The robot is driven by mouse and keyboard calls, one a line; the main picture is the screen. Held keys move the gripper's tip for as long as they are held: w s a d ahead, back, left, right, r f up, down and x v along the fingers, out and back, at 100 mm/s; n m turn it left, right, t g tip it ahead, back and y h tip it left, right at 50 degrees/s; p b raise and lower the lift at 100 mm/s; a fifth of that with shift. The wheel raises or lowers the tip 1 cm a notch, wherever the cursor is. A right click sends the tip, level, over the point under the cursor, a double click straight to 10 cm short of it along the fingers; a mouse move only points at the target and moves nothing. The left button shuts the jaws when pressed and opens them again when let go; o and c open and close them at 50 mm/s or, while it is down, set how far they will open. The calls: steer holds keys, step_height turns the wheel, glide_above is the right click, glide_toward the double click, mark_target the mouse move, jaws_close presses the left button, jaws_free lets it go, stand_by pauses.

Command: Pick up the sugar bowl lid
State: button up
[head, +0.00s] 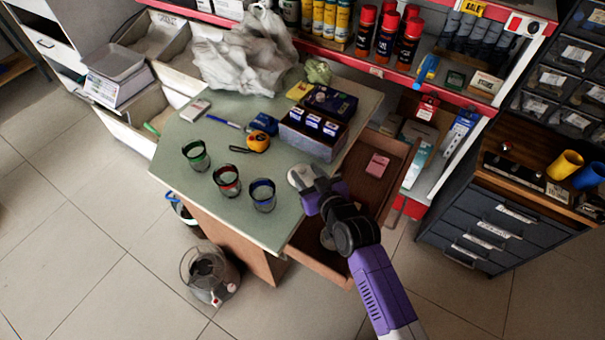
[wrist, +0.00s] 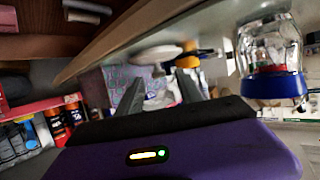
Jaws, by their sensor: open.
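A pale, round, flat thing, which looks like the sugar bowl lid (head: 299,176), lies near the right edge of the green-topped table, left of my gripper (head: 313,183). In the wrist view the lid shows as a white disc (wrist: 155,54) on the tabletop, just beyond the fingers and apart from them. My gripper's two fingers (wrist: 161,90) are spread with nothing held between them. In the head view the fingertips are hard to make out against the lid. I cannot see a sugar bowl.
The blue-rimmed glass (head: 263,196) stands left of the lid, with red (head: 227,181) and green (head: 196,156) ones beyond. Boxes (head: 313,135) and an orange tape measure (head: 258,142) stand behind. An open drawer (head: 362,200) under the table holds a pink item (head: 377,165).

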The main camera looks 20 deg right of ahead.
mark_target(303, 170)
steer(key=shift+x, duration=1.55)
jaws_close()
steer(key=shift+r, duration=0.1)
